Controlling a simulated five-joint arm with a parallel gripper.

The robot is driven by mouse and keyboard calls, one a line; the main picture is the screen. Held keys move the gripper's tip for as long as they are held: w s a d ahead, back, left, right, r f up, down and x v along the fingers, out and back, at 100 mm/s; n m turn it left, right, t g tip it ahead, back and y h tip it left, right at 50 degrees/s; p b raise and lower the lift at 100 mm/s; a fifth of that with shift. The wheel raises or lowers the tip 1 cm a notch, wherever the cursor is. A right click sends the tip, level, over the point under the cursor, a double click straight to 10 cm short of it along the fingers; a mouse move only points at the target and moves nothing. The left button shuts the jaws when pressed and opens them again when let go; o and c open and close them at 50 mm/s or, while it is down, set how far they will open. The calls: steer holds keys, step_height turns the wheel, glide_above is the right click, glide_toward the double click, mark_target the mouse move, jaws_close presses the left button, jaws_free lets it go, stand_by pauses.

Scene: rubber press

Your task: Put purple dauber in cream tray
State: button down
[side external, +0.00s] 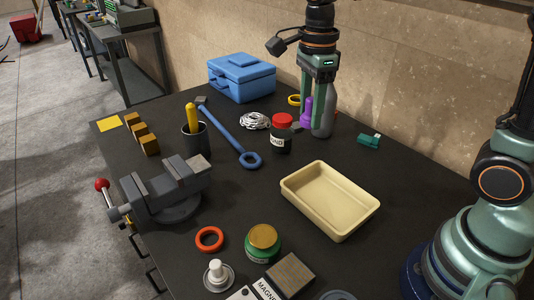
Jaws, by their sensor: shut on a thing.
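The cream tray (345,222) stands empty on the dark bench, right of the middle. The purple dauber (306,112) is upright between the jaws of my gripper (317,101), at the back of the bench. My gripper points down and is shut on the dauber. Its lower end is close to the bench top, and I cannot tell whether it touches. The gripper is behind the tray, farther from the camera.
A grey bottle (323,118) stands right beside my gripper. A red-capped jar (281,135) is in front of it to the left. A green block (369,140) lies right. A blue toolbox (241,78) and a vise (168,190) stand left.

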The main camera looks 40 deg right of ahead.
glide_above(327, 203)
steer(key=w, duration=0.1)
steer(key=f, duration=0.2)
steer(key=shift+m, duration=0.4)
steer(key=f, duration=1.3)
steer(key=s+f, duration=0.1)
steer(key=f, duration=0.5)
steer(key=shift+f, duration=0.15)
steer(key=shift+f, duration=0.15)
steer(key=shift+c, duration=1.8)
jaws_free()
